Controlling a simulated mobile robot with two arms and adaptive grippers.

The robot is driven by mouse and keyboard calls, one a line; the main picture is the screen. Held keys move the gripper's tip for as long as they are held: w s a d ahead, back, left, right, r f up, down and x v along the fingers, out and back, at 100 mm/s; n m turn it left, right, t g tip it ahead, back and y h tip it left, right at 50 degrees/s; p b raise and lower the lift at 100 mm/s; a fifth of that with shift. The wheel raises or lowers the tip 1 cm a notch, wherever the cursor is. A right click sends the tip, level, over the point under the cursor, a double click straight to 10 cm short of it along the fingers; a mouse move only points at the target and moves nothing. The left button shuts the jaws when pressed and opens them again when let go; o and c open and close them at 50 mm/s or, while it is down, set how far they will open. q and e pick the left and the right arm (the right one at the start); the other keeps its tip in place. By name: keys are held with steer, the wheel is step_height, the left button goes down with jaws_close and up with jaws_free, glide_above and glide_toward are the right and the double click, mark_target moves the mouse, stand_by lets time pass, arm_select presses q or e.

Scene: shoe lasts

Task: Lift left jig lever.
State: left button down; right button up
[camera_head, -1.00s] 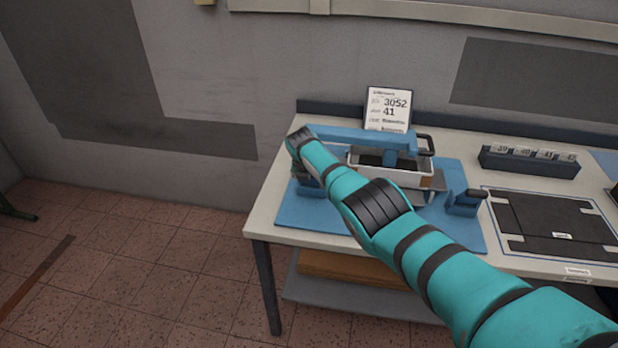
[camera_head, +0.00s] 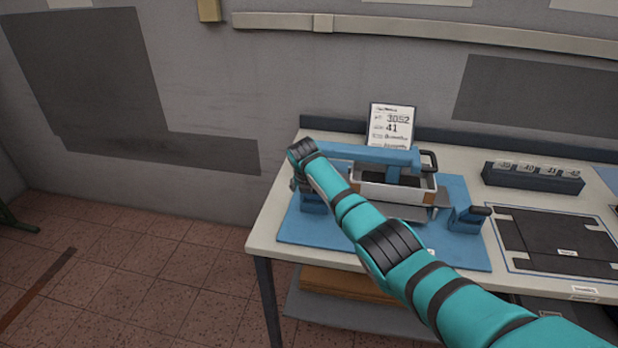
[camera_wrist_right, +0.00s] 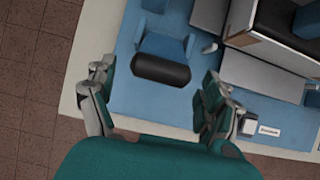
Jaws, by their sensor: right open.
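The left jig lever shows in the right wrist view as a black cylindrical handle (camera_wrist_right: 160,70) on a blue bracket (camera_wrist_right: 165,45). In the head view its blue bracket (camera_head: 313,204) is at the left of the jig, partly hidden by my right arm. My right gripper (camera_wrist_right: 155,98) is open, with one finger to each side of the handle in the picture and clear gaps between; no contact shows. In the head view the same gripper (camera_head: 299,184) hangs below my wrist at the left of the jig, mostly hidden. My left gripper is not in view.
The jig stands on a blue mat (camera_head: 350,257) on the table, with a blue crossbar (camera_head: 365,153) and a white tray (camera_head: 392,193). A second lever (camera_head: 469,218) is at the right.

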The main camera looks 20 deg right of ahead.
steer(key=v, duration=0.9)
